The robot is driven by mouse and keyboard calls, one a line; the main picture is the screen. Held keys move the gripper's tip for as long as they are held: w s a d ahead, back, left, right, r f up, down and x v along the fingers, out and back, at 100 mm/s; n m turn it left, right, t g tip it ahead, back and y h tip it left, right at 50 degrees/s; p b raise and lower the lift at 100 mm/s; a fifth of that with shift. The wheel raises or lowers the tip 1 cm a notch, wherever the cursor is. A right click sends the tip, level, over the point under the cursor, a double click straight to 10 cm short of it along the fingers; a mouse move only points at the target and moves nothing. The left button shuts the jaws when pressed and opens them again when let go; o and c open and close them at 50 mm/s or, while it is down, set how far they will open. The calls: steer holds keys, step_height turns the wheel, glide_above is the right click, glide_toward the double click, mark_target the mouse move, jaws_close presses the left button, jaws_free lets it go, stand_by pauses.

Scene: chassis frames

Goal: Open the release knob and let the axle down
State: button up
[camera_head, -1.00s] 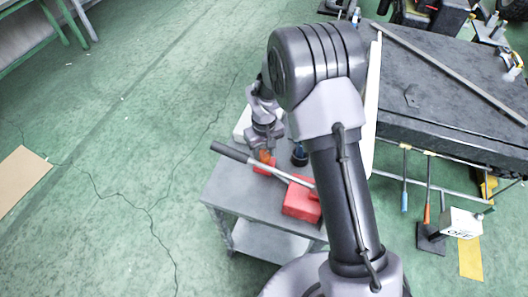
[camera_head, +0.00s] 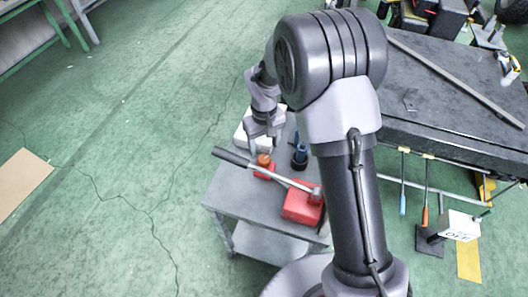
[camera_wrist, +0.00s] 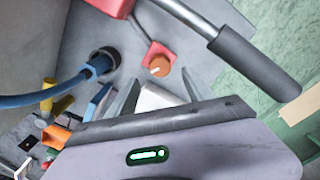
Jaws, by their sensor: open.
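The orange release knob (camera_head: 264,160) sits on a small red block (camera_head: 266,171) on a grey cart. The knob also shows in the wrist view (camera_wrist: 160,66), just beyond the fingertips. My gripper (camera_head: 262,147) is open and empty, close above the knob and apart from it. In the wrist view my gripper (camera_wrist: 160,78) has its two fingers spread with the knob ahead of the gap. A red pump body (camera_head: 301,204) with a long dark-gripped lever (camera_head: 232,157) lies beside the knob. I cannot make out the axle.
The lever slants over the cart top (camera_head: 240,194), close to the knob. A blue hose (camera_wrist: 45,97) runs to a dark round fitting (camera_head: 299,158) near the knob. A dark workbench (camera_head: 440,100) stands at right. The green floor at left is mostly clear.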

mark_target(264, 159)
step_height(264, 159, up, 10)
steer(key=p, duration=0.2)
steer(key=shift+r, duration=0.15)
steer(key=s+d+r+m+t+y+b, duration=0.15)
steer(key=s+d+r+m+b, duration=0.3)
steer(key=s+r, duration=0.45)
steer(key=s+d+m+t+b, duration=0.2)
steer(key=s+m+t+b, duration=0.2)
steer(key=s, duration=1.2)
steer(key=shift+d+f+b, duration=0.15)
steer(key=shift+d+b, duration=0.05)
steer(key=shift+b, duration=0.15)
steer(key=shift+m+y, duration=0.25)
stand_by(4.1)
